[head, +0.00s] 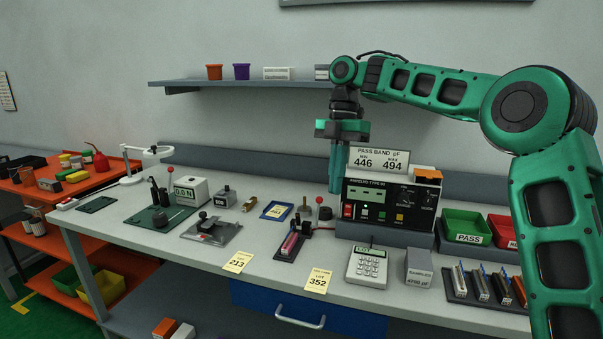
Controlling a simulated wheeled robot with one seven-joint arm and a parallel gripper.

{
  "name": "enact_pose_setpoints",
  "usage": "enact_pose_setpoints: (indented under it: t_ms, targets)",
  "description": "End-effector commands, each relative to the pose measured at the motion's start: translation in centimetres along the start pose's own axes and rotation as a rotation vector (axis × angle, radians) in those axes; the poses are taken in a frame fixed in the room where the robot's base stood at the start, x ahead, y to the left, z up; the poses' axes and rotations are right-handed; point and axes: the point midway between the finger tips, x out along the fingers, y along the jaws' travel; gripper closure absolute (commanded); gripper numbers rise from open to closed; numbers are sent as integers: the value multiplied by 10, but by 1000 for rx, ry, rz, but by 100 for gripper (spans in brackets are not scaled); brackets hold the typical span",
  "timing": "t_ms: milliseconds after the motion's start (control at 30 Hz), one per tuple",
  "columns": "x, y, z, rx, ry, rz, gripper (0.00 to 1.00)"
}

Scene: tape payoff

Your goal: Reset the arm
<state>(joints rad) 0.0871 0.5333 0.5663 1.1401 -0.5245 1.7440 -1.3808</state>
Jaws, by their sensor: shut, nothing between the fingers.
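My green arm reaches in from the right and bends over the bench. My gripper (335,188) points straight down with its two long fingers together, shut and empty. It hangs in front of the shelf, at the left side of the black tester (389,204). The fingertips appear to be above the bench top, but I cannot tell how far. A pass band sign (378,160) reading 446 and 494 stands on top of the tester, partly beside my gripper.
A shelf (240,83) runs behind. An orange cart (60,185) stands at left.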

Motion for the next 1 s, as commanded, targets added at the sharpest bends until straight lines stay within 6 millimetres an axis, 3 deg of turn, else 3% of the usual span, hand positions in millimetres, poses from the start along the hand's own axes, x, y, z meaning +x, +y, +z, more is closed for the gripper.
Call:
enact_pose_setpoints:
  t_ms: [167,367,767,1000]
  targets:
    - [6,-31,3,237,-24,-4,100]
    - [20,-93,17,682,-59,17,100]
    - [72,-267,46,1690,-66,161,100]
    - [129,-383,40,2281,-3,274,100]
